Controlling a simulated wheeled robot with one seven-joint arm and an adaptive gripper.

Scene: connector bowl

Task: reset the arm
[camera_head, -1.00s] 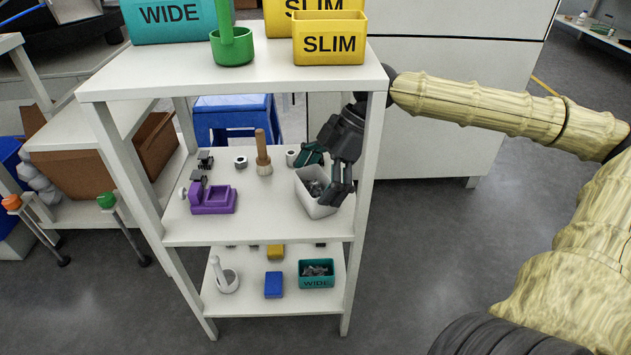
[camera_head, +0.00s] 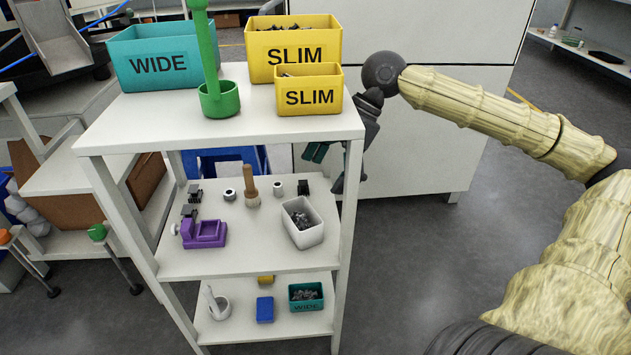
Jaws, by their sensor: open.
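My gripper (camera_head: 338,165) hangs just outside the right side of the white shelf unit, at about the height between its top and middle boards. A front post of the shelf partly hides it. The gripper is open, and I see nothing held in it. My arm, in a pale yellow ribbed cover, reaches in from the right at about top-board height. A white bin (camera_head: 303,234) with small dark parts stands on the middle board (camera_head: 250,262), apart from the gripper.
The top board (camera_head: 200,135) carries a teal WIDE bin (camera_head: 157,65), two yellow SLIM bins (camera_head: 309,98) and a green holder (camera_head: 219,100). A purple fixture (camera_head: 206,234) and a wooden-handled tool (camera_head: 251,190) stand on the middle board. Floor right of the shelf is clear.

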